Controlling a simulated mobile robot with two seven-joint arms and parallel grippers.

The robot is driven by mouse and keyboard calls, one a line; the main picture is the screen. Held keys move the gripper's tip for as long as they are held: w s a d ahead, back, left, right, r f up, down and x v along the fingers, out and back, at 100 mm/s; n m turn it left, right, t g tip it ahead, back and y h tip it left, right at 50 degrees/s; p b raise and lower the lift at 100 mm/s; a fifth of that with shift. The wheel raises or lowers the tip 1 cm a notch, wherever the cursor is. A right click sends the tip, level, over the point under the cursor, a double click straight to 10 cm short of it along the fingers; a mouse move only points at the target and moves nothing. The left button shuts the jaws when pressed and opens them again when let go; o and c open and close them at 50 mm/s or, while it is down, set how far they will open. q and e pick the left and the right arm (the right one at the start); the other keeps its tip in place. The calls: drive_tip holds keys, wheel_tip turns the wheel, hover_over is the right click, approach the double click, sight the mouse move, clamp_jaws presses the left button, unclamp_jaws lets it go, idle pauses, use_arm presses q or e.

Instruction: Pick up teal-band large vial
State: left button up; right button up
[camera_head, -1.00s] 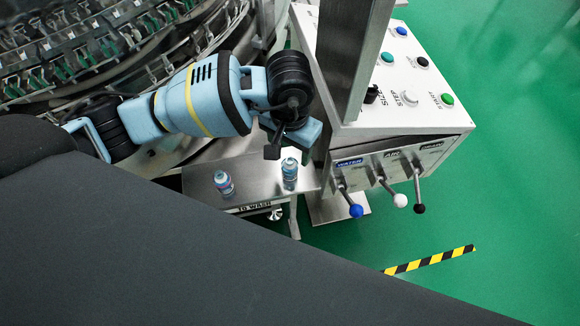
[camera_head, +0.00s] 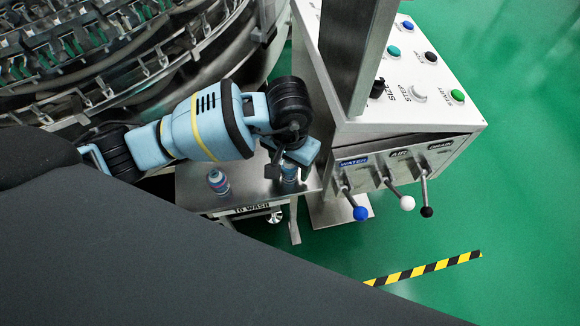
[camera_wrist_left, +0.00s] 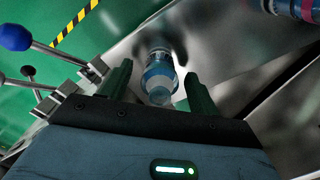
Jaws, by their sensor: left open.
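A clear vial with a blue-teal band (camera_head: 289,174) stands on the steel table; the gripper partly hides it in the head view. In the left wrist view the same vial (camera_wrist_left: 158,68) is between the two dark fingers of my left gripper (camera_wrist_left: 159,84). The fingers stand apart on either side of it, and I see a gap beside it. My left gripper (camera_head: 290,165) is open, just over this vial in the head view. My right gripper is not in view.
The steel table (camera_head: 199,204) has a "TO WASH" label on its front. A control box (camera_head: 400,125) with buttons and levers (camera_head: 360,213) stands to the right, with a metal post (camera_head: 347,60) close beside my arm. The rotary washer (camera_head: 90,60) fills the upper left.

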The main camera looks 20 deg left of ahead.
use_arm(q)
drive_tip(key=c, duration=1.1)
drive_tip(key=shift+r, duration=0.2)
drive_tip(key=shift+r, duration=0.55)
wheel_tip(320, 180, up, 2)
drive_tip(key=shift+r, duration=0.2)
drive_tip(key=s+d, duration=0.2)
drive_tip(key=d, duration=0.2)
drive_tip(key=s+d, duration=0.3)
drive_tip(key=d, duration=0.2)
drive_tip(key=s+d+r+b, duration=0.1)
drive_tip(key=s+d, duration=0.1)
drive_tip(key=d, duration=0.3)
drive_tip(key=shift+s+d+r, duration=0.1)
drive_tip(key=shift+s+d, duration=0.05)
drive_tip(key=shift+s, duration=0.05)
